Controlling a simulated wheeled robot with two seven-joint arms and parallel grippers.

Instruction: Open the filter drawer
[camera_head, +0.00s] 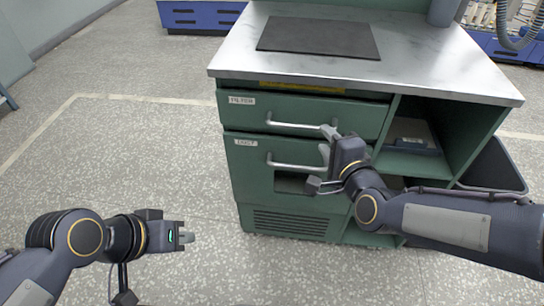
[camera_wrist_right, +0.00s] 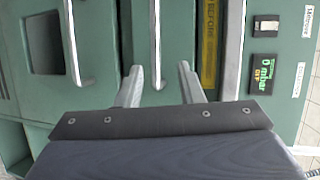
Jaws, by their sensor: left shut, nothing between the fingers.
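The green filter drawer (camera_head: 240,111) is the top drawer of the cabinet, labelled FILTER. It looks shut or nearly shut. Its silver bar handle (camera_head: 290,124) runs across the front. My right gripper (camera_head: 326,141) is at the right end of this handle. In the right wrist view, the open fingers of the right gripper (camera_wrist_right: 158,75) stand on either side of the filter handle (camera_wrist_right: 157,40), with gaps between them and the bar. My left gripper (camera_head: 188,237) is shut and empty, well left of the cabinet over the floor.
The dust drawer (camera_head: 245,175) with its own handle (camera_head: 295,166) lies just below. A steel worktop (camera_head: 440,65) with a dark mat (camera_head: 318,37) overhangs the drawers. Open shelves are at right, beside a dark bin (camera_head: 495,165). The floor in front and left is clear.

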